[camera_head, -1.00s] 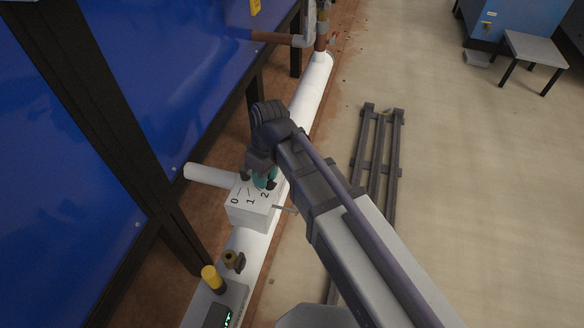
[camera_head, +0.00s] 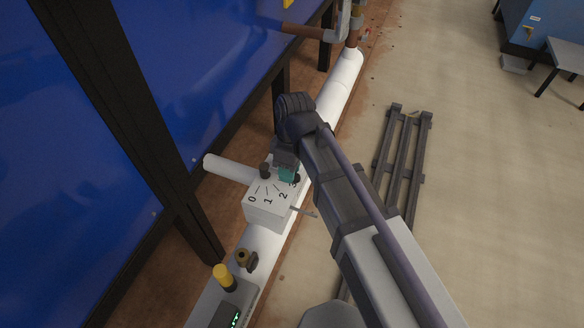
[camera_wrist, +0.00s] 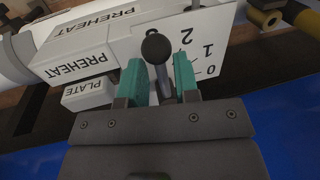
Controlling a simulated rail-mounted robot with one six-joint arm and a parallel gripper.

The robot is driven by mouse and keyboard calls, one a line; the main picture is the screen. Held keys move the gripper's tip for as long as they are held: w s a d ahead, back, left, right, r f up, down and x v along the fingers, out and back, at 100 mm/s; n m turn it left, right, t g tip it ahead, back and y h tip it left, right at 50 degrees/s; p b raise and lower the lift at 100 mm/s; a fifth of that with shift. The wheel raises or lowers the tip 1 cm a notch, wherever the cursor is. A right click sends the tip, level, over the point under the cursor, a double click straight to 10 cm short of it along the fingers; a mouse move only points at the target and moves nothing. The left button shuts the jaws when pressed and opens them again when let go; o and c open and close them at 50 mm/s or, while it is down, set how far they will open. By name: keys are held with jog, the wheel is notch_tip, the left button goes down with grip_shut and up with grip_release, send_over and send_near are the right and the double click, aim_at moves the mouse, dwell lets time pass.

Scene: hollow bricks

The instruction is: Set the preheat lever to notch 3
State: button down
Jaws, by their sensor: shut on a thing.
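The preheat lever has a black ball knob (camera_wrist: 156,48) on a grey stem, seen in the wrist view between my teal fingers. My gripper (camera_wrist: 160,78) is shut on the lever from both sides. In the head view my gripper (camera_head: 282,174) is over the far part of the white lever box (camera_head: 266,214). The digits 0, 1 and 2 show on the box top in the head view. The fingers and wrist cover the area beyond 2, so I cannot tell which notch the lever stands at. The white lever box also shows in the wrist view (camera_wrist: 128,38), marked PREHEAT.
The box sits on a white pipe (camera_head: 342,85) beside a blue panel (camera_head: 60,150). A yellow-capped fitting (camera_head: 223,277) and a brass fitting (camera_head: 246,259) stand on the near side. A grey pallet (camera_head: 404,150) lies on the floor to the right.

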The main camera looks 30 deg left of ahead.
jog(key=c, duration=1.2)
grip_release()
jog(key=shift+w, duration=0.1)
jog(key=shift+o, duration=0.2)
notch_tip(320, 180, up, 11)
jog(key=w+p, duration=0.2)
jog(key=p, duration=0.8)
jog(key=shift+f+p, duration=0.2)
jog(key=shift+p, duration=0.1)
jog(key=shift+a, duration=0.1)
